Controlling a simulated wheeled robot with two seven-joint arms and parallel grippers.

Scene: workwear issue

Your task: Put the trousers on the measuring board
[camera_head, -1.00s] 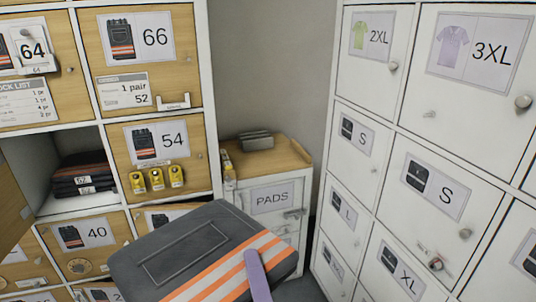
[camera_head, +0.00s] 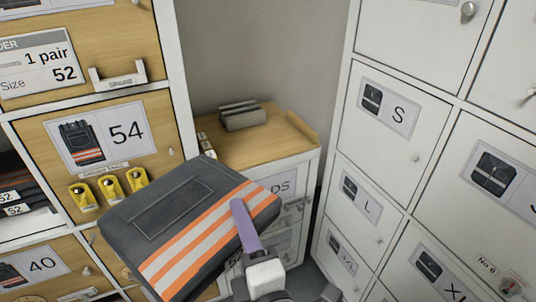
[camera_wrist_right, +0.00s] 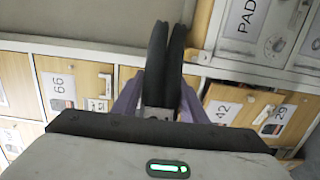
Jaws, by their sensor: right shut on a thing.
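The folded trousers (camera_head: 178,222) are dark grey with orange and silver stripes. They are held up in front of the shelf, tilted, and hide part of the PADS cabinet. My right gripper (camera_head: 240,206) is shut on their striped end, with one purple finger across the upper face. In the right wrist view the trousers (camera_wrist_right: 165,55) show edge-on between the purple fingers of the right gripper (camera_wrist_right: 158,100). My left gripper is not in view. I cannot pick out a measuring board for sure.
White lockers (camera_head: 392,118) stand close on the right. More dark folded garments (camera_head: 15,203) lie far left.

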